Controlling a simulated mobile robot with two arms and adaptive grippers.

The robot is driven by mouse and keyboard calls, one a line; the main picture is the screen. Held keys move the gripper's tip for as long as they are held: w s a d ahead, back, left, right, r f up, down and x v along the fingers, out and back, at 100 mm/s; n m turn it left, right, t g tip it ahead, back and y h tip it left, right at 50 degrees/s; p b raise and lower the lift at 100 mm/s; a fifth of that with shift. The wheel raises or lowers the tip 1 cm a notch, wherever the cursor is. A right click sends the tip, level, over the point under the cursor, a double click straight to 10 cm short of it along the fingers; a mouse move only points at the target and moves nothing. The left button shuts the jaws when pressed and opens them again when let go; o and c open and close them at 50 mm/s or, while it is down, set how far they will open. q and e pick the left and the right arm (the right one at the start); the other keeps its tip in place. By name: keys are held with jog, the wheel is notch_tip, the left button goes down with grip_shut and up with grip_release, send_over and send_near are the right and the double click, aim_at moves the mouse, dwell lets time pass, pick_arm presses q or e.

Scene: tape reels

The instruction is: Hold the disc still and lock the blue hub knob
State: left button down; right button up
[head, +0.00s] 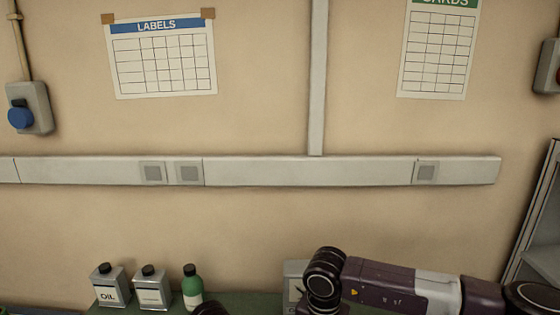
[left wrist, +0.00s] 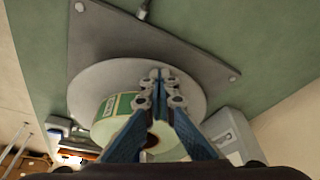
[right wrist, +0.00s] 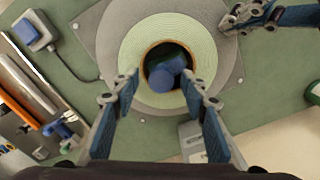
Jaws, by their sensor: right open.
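In the right wrist view, the grey disc (right wrist: 115,47) lies on a grey base plate (right wrist: 88,25) and carries a pale green tape roll (right wrist: 140,40). The blue hub knob (right wrist: 163,77) shows inside the roll's dark centre hole. My right gripper (right wrist: 160,84) is open and empty, its fingers spread on either side of the knob in this view. My left gripper (left wrist: 163,80) has its fingertips close together over the disc (left wrist: 85,85), near the tape roll (left wrist: 105,122); contact is unclear. In the right wrist view it reaches the disc's rim from the upper right.
A grey box with a blue button (right wrist: 35,32) and a cable lies left of the plate. Tools, including an orange bar (right wrist: 18,98), lie farther left. The head view shows oil cans (head: 108,286), a green bottle (head: 192,287) and the wall, but not the disc.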

jog(key=shift+f, duration=0.25)
jog(key=shift+r, duration=0.1)
dwell(0.3)
jog(key=shift+c, duration=0.3)
jog(key=c, duration=1)
